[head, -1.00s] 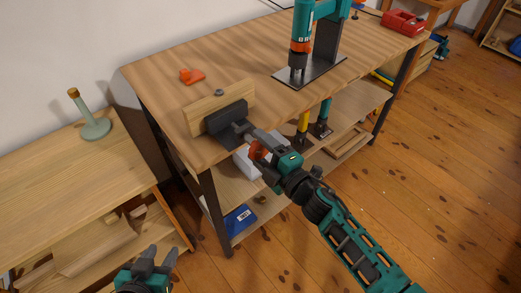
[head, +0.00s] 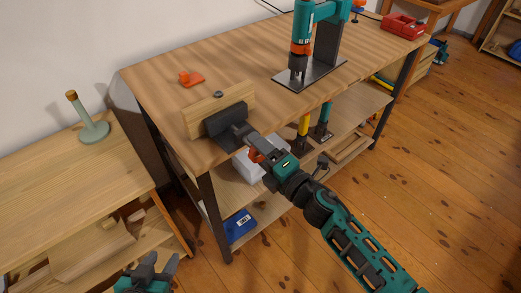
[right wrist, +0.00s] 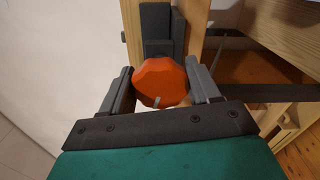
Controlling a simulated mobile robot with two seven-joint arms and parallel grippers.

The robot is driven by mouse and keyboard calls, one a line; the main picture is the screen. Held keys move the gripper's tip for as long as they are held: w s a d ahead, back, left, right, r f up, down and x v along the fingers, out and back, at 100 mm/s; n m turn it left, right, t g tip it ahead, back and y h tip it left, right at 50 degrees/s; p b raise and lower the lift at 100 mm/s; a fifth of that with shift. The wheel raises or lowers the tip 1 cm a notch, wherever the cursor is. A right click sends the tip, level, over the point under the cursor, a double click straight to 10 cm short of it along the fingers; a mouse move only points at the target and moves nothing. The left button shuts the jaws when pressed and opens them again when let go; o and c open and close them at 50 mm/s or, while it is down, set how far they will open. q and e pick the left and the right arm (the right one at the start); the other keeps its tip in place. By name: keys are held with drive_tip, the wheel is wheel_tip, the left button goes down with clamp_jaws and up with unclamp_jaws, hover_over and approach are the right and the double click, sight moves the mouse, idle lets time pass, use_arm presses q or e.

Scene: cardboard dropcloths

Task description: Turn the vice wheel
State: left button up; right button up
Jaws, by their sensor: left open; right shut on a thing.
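The vice is a dark metal jaw (head: 227,122) at the front left edge of the workbench, with a wooden board (head: 190,122) behind it. Its orange wheel (right wrist: 160,82) shows in the right wrist view between the two fingers, with a small pale mark at its lower edge. In the head view the wheel is mostly hidden by my gripper. My right gripper (right wrist: 160,88) is shut on the wheel, a finger on each side. It also shows in the head view (head: 252,142), in front of the vice. My left gripper (head: 160,264) is open and empty at the bottom, away from the vice.
The workbench (head: 165,82) carries an orange block (head: 190,79), a drill press (head: 318,45) and a red case (head: 403,26).

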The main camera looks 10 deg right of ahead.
use_arm(q)
drive_tip(key=shift+w+r, duration=0.1)
use_arm(e)
drive_tip(key=o, duration=1)
drive_tip(key=shift+s+d, duration=0.1)
use_arm(q)
drive_tip(key=shift+w+d+b, duration=0.1)
drive_tip(key=shift+d+b, duration=0.1)
drive_tip(key=shift+b, duration=0.15)
use_arm(e)
drive_tip(key=v, duration=1.2)
drive_tip(key=shift+s+d, duration=0.2)
drive_tip(key=shift+s, duration=0.1)
